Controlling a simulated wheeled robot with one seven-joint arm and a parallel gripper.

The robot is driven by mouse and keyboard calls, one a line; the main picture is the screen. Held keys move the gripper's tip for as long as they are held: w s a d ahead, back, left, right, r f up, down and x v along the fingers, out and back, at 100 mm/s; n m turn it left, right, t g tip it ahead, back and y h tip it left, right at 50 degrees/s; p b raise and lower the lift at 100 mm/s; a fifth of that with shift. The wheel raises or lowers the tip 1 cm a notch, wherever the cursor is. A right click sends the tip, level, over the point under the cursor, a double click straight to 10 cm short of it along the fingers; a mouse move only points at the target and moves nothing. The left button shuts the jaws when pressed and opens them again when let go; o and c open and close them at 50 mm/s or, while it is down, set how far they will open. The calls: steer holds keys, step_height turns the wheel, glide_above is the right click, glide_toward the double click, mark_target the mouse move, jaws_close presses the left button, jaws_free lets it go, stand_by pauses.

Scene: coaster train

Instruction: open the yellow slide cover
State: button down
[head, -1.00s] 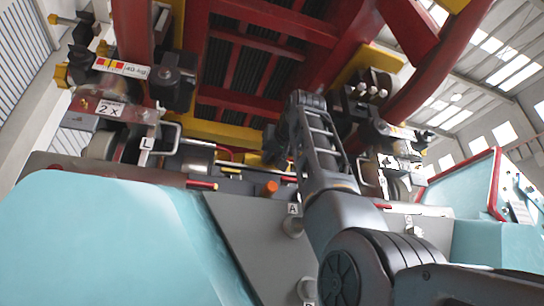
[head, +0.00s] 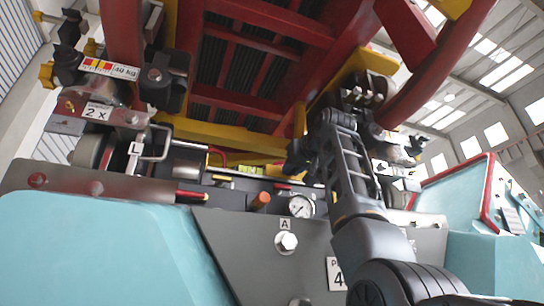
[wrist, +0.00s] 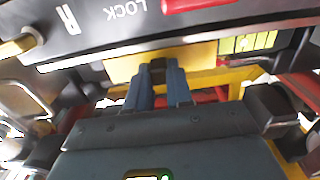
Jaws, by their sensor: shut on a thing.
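The yellow slide cover (wrist: 125,68) is a flat yellow plate beneath the dark panel lettered LOCK in the wrist view. A small dark tab or knob (wrist: 158,68) stands on it. My gripper (wrist: 159,82) has its two blue-grey fingers close together, shut on this dark tab. Right of the plate, a green-and-yellow marked strip (wrist: 250,42) shows in an opening. In the head view my gripper (head: 298,158) is at the right of the panel's far edge. How far the cover has slid, I cannot tell.
A pressure gauge (head: 301,206) and an orange cap (head: 260,200) are on the panel left of my arm. Yellow beams and red frame (head: 270,20) hang above. Teal housings (head: 100,250) flank the panel.

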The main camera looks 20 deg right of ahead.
steer(key=shift+d+p, duration=0.45)
steer(key=shift+d, duration=1.5)
steer(key=c, duration=1)
jaws_free()
steer(key=b, duration=0.1)
glide_toward(301, 175)
steer(key=shift+s+a, duration=0.1)
steer(key=shift+s, duration=0.5)
